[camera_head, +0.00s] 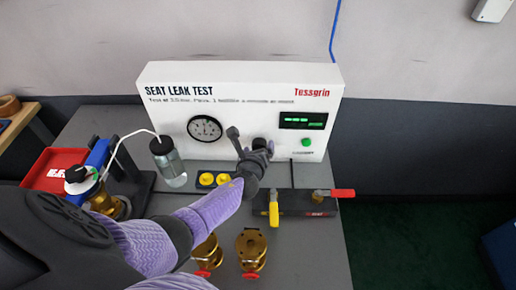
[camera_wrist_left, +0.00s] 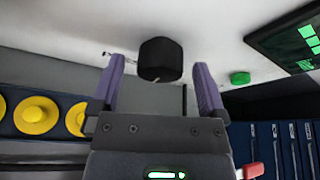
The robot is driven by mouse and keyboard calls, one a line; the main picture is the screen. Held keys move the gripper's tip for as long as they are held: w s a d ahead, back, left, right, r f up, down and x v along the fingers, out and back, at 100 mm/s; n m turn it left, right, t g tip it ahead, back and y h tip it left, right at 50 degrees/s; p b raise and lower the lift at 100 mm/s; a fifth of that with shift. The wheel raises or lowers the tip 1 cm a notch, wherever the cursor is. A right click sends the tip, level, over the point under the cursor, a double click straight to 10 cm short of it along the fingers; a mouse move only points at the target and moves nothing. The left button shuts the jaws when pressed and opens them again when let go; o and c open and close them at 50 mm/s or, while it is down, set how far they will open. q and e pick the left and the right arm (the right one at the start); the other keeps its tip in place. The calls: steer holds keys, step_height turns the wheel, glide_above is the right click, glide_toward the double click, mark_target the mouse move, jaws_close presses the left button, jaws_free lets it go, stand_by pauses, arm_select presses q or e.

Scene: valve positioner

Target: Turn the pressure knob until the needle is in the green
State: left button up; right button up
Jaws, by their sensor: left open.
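The black pressure knob (camera_wrist_left: 160,60) is on the white test panel (camera_head: 165,85). In the head view the knob (camera_head: 259,143) is partly hidden by my left gripper (camera_head: 256,150). In the left wrist view my open left gripper (camera_wrist_left: 152,85) has one finger on each side below the knob, with the knob at the gap between the tips. I cannot tell whether the fingers touch it. The round gauge (camera_head: 205,128) is left of the knob. Its needle and green zone are too small to read. My right gripper is not in view.
A green button (camera_head: 306,142) and a display (camera_head: 303,120) are right of the knob. A red tray (camera_head: 52,165) is at left.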

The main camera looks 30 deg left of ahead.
arm_select(q)
steer(key=p+v, duration=0.4)
steer(key=v, duration=0.6)
steer(key=shift+p, duration=0.35)
steer(key=shift+f, duration=0.1)
